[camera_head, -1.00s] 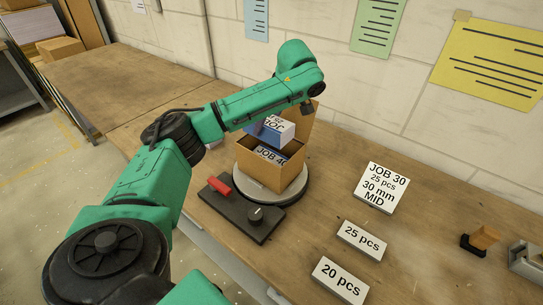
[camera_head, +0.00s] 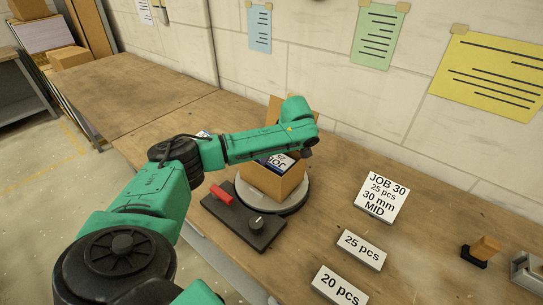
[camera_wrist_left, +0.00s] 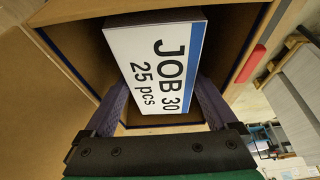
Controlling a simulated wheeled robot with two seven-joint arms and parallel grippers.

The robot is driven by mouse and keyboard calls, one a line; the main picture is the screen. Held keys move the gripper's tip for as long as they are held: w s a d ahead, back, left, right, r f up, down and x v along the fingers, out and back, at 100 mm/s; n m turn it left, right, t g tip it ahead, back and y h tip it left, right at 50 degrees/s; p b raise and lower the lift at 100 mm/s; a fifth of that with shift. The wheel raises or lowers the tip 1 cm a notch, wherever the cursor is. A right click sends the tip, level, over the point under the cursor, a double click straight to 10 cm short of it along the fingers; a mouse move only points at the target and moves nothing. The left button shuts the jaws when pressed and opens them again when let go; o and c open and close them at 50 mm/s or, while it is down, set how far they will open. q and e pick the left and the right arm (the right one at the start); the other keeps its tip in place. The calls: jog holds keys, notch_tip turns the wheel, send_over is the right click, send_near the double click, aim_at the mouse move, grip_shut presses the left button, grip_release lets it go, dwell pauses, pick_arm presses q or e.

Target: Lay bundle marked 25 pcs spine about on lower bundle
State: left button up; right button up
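The bundle marked JOB 30, 25 pcs (camera_wrist_left: 155,65) is white with a blue stripe and lies in the mouth of the open cardboard box (camera_head: 272,182). It also shows in the head view (camera_head: 279,162), partly hidden by my left arm. My left gripper (camera_wrist_left: 163,88) points down into the box, with one finger along each side of the bundle and both fingertips appearing to touch it. The lower bundle is hidden beneath the held one, so I cannot tell whether they touch. My right gripper is in neither view.
The box stands on a round grey turntable (camera_head: 293,202) beside a black control plate (camera_head: 243,220) with a red handle and a knob. A JOB 30 sign (camera_head: 382,197), a 25 pcs card (camera_head: 361,250) and a 20 pcs card (camera_head: 339,287) lie to the right.

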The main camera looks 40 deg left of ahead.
aim_at(278, 160)
pick_arm(q)
jog(key=shift+r, duration=0.1)
jog(key=shift+w+d+r+b, duration=0.1)
jog(key=shift+d+r+b, duration=0.2)
jog(key=shift+r, duration=0.3)
jog(key=b+v, duration=0.1)
jog(key=v, duration=0.4)
jog(key=shift+r, duration=0.3)
jog(key=p+v, duration=0.2)
jog(key=v, duration=0.3)
jog(key=shift+d+r+p, duration=0.2)
jog(key=shift+r+p, duration=0.1)
jog(key=shift+r, duration=0.05)
jog(key=shift+f, duration=0.1)
